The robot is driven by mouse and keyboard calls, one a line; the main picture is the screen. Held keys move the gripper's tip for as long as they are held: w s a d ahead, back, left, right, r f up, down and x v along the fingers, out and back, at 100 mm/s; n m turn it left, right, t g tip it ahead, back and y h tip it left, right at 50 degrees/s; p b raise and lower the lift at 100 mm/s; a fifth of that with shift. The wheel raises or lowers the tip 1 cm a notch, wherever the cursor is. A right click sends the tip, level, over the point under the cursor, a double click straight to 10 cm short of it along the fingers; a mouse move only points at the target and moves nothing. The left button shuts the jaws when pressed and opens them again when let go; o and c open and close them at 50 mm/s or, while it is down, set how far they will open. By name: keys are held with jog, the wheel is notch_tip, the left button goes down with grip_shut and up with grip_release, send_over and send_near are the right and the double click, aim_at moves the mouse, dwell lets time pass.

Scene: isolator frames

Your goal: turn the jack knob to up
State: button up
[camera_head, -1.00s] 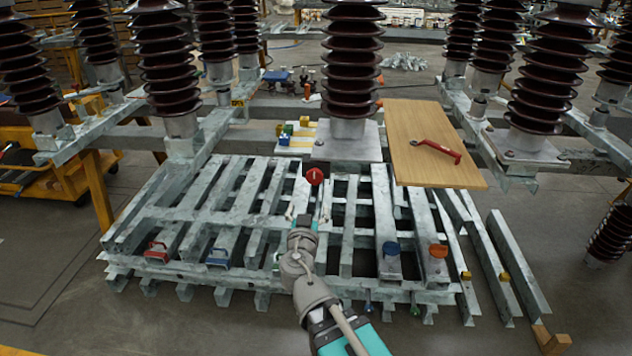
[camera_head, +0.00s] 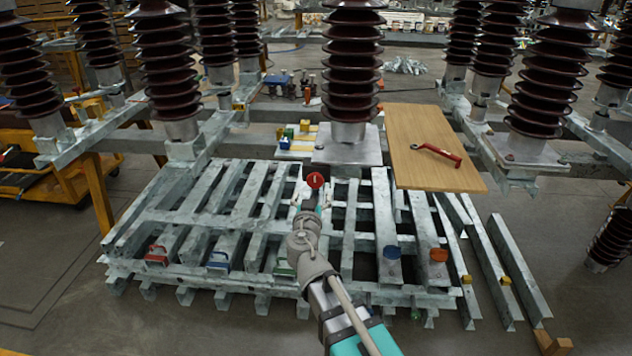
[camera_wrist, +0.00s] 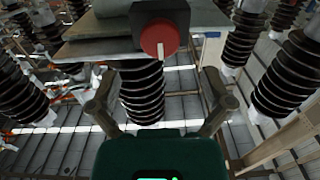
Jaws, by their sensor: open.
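The red round knob (camera_head: 315,180) stands at the back middle of the steel frame in the head view, with a small light mark on its face. In the wrist view the knob (camera_wrist: 158,38) sits on a dark block at the top middle, and its pale mark lies in the lower half, nearly vertical. My gripper (camera_head: 313,198) is just in front of and below the knob in the head view. In the wrist view my gripper (camera_wrist: 157,80) has its two fingers wide apart, with nothing between them. The knob shows above the fingertips, apart from them.
Tall brown insulators (camera_head: 350,65) rise behind.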

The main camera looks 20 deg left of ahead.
aim_at(315, 182)
jog(key=shift+x, duration=3.6)
jog(key=c, duration=1)
jog(key=shift+s+d, duration=0.1)
jog(key=shift+d, duration=0.05)
jog(key=shift+c, duration=0.6)
